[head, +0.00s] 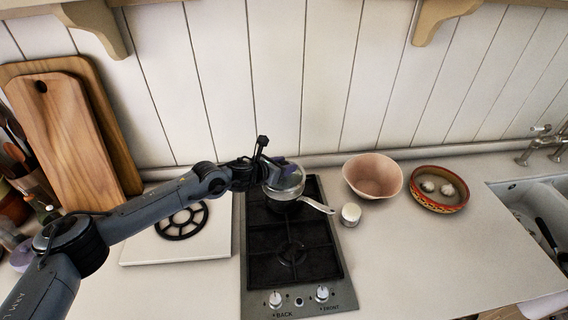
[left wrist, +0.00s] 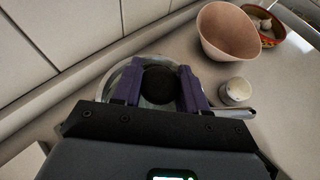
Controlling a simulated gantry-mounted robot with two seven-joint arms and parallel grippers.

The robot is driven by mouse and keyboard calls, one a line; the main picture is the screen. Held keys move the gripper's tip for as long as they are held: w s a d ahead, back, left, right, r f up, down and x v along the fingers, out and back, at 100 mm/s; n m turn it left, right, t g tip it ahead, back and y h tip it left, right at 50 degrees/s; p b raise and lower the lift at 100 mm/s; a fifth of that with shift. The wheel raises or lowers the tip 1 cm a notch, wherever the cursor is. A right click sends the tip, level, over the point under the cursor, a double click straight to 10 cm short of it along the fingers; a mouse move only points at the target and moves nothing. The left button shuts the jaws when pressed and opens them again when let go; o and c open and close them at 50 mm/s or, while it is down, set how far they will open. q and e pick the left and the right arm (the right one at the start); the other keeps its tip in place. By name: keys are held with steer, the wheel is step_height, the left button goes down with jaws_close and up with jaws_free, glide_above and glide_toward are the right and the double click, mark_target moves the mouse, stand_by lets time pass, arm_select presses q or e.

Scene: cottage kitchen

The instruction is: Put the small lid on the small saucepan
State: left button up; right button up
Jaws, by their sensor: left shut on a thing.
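The small saucepan (head: 318,204) stands on the back burner of the hob, its pale handle pointing to the lower right. The small lid (head: 291,181), clear with a metal rim, is over the saucepan's top. I cannot tell whether its rim rests on the pan or is slightly above it. My left gripper (head: 275,163) reaches in from the left at the lid. In the left wrist view its purple fingers (left wrist: 160,86) are shut on the lid's round black knob (left wrist: 159,84). They hide part of the lid and most of the pan. My right gripper is not in view.
A white pot (head: 351,214) and a pink bowl (head: 373,176) stand right of the hob (head: 260,306). A patterned dish (head: 439,203) with garlic is farther right, near the sink. A black trivet (head: 181,221) lies on a white board (head: 150,251) at left. The front right counter is clear.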

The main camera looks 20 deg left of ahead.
arm_select(q)
steer(key=shift+f+b, duration=0.6)
steer(key=shift+f, duration=0.65)
stand_by(0.9)
steer(key=shift+f+b, duration=0.6)
steer(key=shift+b, duration=0.1)
steer(key=o, duration=0.9)
